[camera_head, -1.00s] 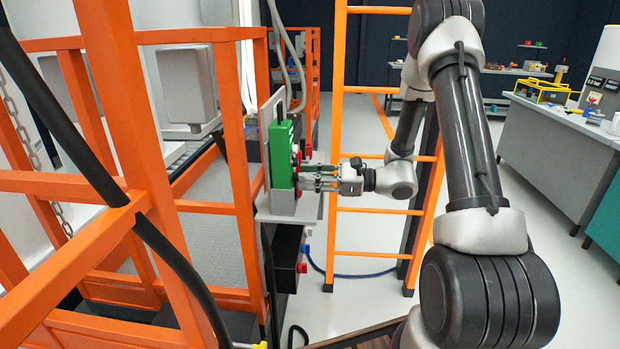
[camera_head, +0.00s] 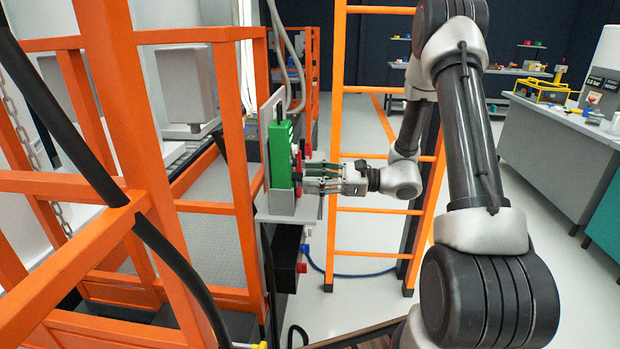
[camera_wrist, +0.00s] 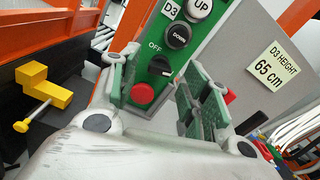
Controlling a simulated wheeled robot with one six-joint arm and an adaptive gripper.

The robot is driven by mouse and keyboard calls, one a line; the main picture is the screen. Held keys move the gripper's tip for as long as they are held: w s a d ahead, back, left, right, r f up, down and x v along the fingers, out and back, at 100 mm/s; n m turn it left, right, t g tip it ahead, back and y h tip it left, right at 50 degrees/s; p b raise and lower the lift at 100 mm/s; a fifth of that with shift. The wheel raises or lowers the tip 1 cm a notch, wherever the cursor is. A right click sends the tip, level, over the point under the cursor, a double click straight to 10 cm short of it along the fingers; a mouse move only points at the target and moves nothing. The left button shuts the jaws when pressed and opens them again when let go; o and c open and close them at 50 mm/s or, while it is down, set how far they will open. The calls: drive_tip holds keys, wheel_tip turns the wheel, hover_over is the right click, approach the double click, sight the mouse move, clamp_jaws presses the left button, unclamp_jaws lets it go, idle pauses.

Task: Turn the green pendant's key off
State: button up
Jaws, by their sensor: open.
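The green pendant (camera_head: 281,155) stands upright in a grey holder on a small shelf, left of my gripper (camera_head: 308,179). In the wrist view the pendant (camera_wrist: 203,48) shows a white UP button, a black DOWN button and a red button (camera_wrist: 143,93). The black key knob (camera_wrist: 160,67) is beside an OFF label, above the red button. My gripper (camera_wrist: 168,98) is open, its two green-padded fingers either side of the knob and red button. I cannot tell whether either finger touches the knob.
A grey plate with a "D3 HEIGHT 65 cm" label (camera_wrist: 272,63) is right of the pendant. A yellow handle (camera_wrist: 42,95) sits at the left. Orange railings (camera_head: 236,150) and an orange ladder (camera_head: 338,200) flank the shelf (camera_head: 300,212).

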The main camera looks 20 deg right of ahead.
drive_tip(key=v, duration=1.1)
